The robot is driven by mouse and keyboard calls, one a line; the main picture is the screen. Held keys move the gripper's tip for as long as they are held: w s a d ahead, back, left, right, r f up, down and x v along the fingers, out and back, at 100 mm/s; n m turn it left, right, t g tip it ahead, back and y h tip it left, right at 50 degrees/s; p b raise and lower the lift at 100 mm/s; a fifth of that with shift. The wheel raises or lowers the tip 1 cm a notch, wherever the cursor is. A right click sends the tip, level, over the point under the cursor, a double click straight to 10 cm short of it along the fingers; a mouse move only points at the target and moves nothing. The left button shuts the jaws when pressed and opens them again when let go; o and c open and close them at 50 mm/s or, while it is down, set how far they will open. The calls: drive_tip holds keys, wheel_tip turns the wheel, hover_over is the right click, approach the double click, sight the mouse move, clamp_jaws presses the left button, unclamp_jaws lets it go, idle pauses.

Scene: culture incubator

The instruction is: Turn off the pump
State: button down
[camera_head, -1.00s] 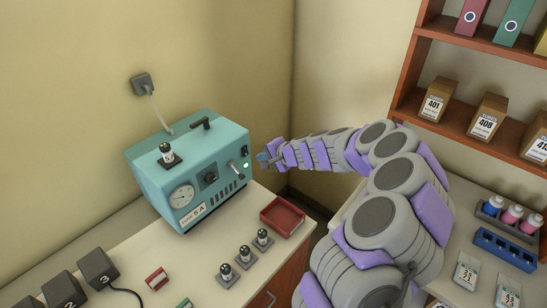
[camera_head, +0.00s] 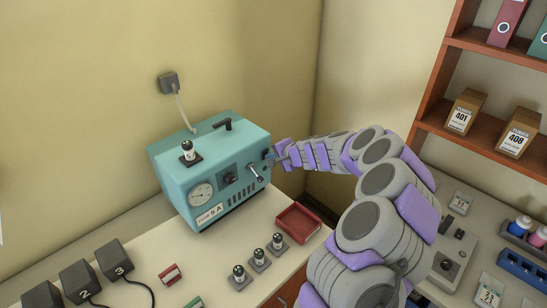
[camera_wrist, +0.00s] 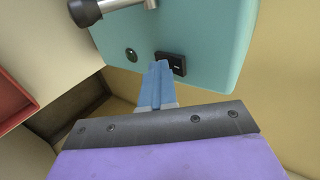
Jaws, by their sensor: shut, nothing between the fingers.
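The pump (camera_head: 205,165) is a teal box with a dial gauge, a knob and a handle on top, standing on the counter by the wall. In the wrist view its teal side (camera_wrist: 215,30) shows a black rocker switch (camera_wrist: 171,63), a small round dark-rimmed part (camera_wrist: 131,54) and a metal lever with a black grip (camera_wrist: 88,10). My gripper (camera_head: 271,154) is at the right side of the pump. Its blue fingers (camera_wrist: 160,68) are shut with nothing between them, the tips just beside the switch's left edge. I cannot tell whether they touch it.
A red tray (camera_head: 299,222) and several small tubes on bases (camera_head: 259,257) stand on the counter in front of the pump. Black numbered blocks (camera_head: 117,259) are at the left. A grey plug (camera_head: 169,82) with a cord is on the wall. Shelves stand at right.

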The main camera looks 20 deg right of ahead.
drive_tip(key=shift+r, duration=0.1)
drive_tip(key=shift+w+r+p, duration=0.2)
drive_tip(key=shift+r+p, duration=0.4)
drive_tip(key=shift+r, duration=0.2)
